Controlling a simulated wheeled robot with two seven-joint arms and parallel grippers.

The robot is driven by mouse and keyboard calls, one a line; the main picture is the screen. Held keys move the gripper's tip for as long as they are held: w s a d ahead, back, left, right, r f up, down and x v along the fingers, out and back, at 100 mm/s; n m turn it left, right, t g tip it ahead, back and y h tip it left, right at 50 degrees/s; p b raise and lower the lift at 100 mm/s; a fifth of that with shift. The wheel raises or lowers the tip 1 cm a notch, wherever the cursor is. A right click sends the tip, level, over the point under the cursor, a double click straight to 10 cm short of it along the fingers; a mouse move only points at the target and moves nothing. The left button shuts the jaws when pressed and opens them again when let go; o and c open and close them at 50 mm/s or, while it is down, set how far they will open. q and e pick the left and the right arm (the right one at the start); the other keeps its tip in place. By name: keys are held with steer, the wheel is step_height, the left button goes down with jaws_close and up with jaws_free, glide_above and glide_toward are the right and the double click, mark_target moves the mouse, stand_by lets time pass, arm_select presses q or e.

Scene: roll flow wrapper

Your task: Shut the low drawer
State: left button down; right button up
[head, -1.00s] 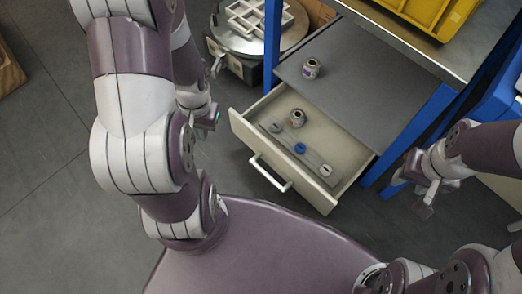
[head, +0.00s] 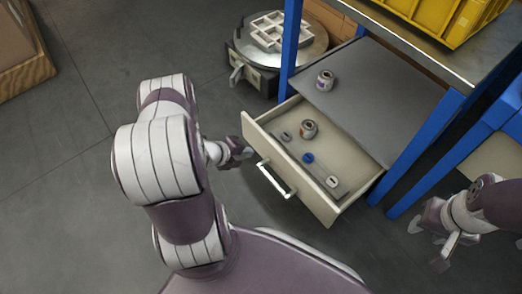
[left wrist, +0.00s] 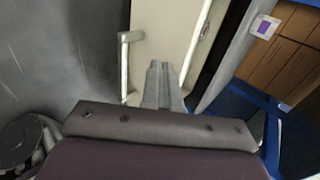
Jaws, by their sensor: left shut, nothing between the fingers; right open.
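The low drawer (head: 318,198) is pulled out from under the grey shelf, its cream front facing me. Its bar handle (head: 275,180) is on the front. My left gripper (head: 243,151) is shut and empty, close to the left end of the drawer front. In the left wrist view its closed fingers (left wrist: 163,75) overlap the cream drawer front (left wrist: 172,25), with the handle (left wrist: 131,45) to their left. I cannot tell whether they touch. My right gripper (head: 441,243) is open and empty at the lower right, away from the drawer.
A blue post (head: 425,145) stands right of the drawer. A round turntable (head: 280,45) is behind.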

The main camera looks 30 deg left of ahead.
mark_target(268, 145)
arm_select(q)
steer(key=w+b, duration=0.1)
steer(key=w+d+f+b, duration=0.1)
steer(key=w, duration=0.1)
steer(key=w+d+f+b, duration=0.1)
steer(key=shift+w+f, duration=0.15)
steer(key=shift+w, duration=0.25)
steer(key=shift+w+d, duration=0.15)
steer(key=shift+w, duration=0.25)
steer(key=shift+r, duration=0.2)
arm_select(e)
step_height(268, 145, down, 4)
steer(key=shift+f, duration=0.2)
arm_select(q)
steer(key=shift+w, duration=0.1)
